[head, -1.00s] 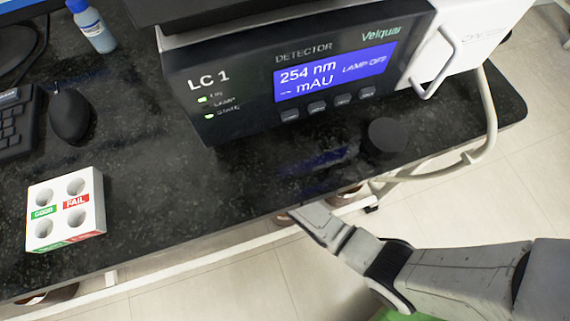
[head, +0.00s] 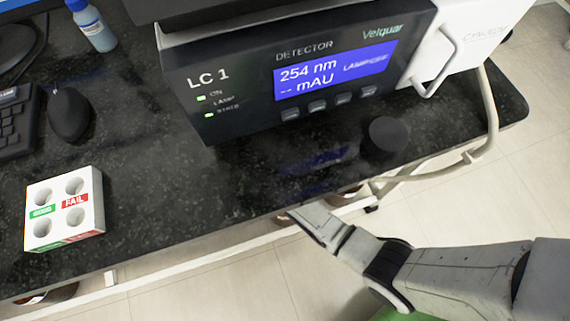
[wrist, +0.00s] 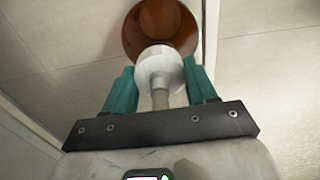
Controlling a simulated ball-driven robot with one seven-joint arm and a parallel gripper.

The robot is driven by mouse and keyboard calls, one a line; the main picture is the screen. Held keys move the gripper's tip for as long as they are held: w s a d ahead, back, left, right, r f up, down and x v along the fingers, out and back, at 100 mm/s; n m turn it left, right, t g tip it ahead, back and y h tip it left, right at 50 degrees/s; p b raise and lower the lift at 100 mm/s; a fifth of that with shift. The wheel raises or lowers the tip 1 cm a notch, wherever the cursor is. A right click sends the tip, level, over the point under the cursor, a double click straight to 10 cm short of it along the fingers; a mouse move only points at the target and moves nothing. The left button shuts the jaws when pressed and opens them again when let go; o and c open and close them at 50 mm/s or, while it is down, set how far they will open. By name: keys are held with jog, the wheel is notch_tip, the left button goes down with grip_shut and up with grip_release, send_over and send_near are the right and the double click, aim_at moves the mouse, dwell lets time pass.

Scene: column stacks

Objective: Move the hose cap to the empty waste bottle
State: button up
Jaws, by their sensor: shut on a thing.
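In the wrist view, my gripper (wrist: 158,76) has its two teal fingers on either side of the white hose cap (wrist: 160,65) and is shut on it. A pale hose (wrist: 159,98) runs from the cap back toward the gripper's base. A brown bottle (wrist: 160,24) lies just beyond the cap, which overlaps its near edge in the picture. I cannot tell whether cap and bottle touch, or whether the bottle is empty. In the head view, my gripper is hidden below the bench edge.
The dark bench (head: 180,180) overhangs a white lower rail (head: 190,258). Brown bottles show partly under it, at right (head: 345,192) and far left (head: 55,295). The detector (head: 300,75), a white GOOD/FAIL rack (head: 62,212) and a black knob-like cylinder (head: 388,135) stand on top.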

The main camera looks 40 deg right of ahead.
jog(key=shift+f, duration=0.4)
dwell(0.4)
jog(key=o, duration=1.1)
notch_tip(320, 180, up, 11)
jog(key=p, duration=0.4)
jog(key=shift+f+p, duration=0.1)
jog(key=shift+p, duration=0.3)
